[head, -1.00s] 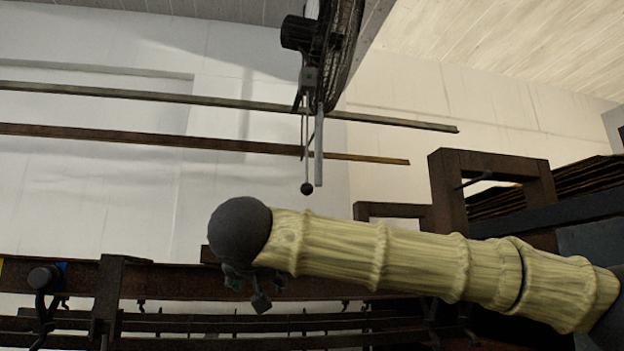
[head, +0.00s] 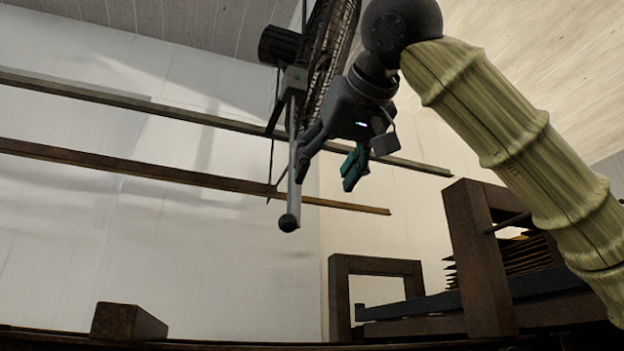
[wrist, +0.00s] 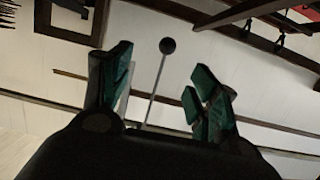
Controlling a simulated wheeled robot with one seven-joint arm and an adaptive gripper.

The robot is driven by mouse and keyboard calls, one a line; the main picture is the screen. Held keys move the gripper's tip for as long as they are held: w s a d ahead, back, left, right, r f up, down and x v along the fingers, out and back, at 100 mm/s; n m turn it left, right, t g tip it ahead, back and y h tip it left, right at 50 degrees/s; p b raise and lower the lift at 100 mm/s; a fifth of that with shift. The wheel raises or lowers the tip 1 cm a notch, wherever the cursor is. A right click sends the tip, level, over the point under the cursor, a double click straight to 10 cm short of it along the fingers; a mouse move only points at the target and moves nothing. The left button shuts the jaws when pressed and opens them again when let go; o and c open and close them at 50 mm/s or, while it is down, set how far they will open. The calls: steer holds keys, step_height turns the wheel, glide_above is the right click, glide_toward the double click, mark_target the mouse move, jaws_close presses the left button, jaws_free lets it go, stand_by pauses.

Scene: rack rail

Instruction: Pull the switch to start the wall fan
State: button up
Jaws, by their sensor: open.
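The wall fan (head: 325,55) hangs at the top of the head view, caged and dark, with its motor at the left. Its pull switch is a thin cord ending in a dark ball (head: 288,222). The ball also shows in the wrist view (wrist: 168,46), and its cord (wrist: 155,93) runs between the fingers in that picture. My gripper (head: 328,168) is open and empty, with green-tipped fingers, above and right of the ball in the head view. It also shows in the wrist view (wrist: 160,85). I cannot tell how far the cord is from the fingers.
Two long rails (head: 110,165) run along the white wall behind the cord. A pale upright bar (head: 293,150) hangs under the fan, beside the left finger. Brown rack frames (head: 470,260) stand at lower right. The wall below the ball is clear.

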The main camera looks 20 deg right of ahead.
glide_toward(292, 217)
steer(key=r+x, duration=0.1)
steer(key=x, duration=0.2)
steer(key=shift+w+d+f+y+b, duration=0.15)
steer(key=shift+w+f+y+b, duration=0.2)
steer(key=shift+w+f, duration=0.25)
steer(key=p+x, duration=0.1)
steer(key=x, duration=0.3)
steer(key=shift+w+f+p, duration=0.2)
steer(key=shift+w+p, duration=0.1)
steer(key=shift+w, duration=0.2)
steer(key=shift+w+f, duration=0.2)
steer(key=shift+w, duration=0.4)
steer(key=shift+s, duration=0.15)
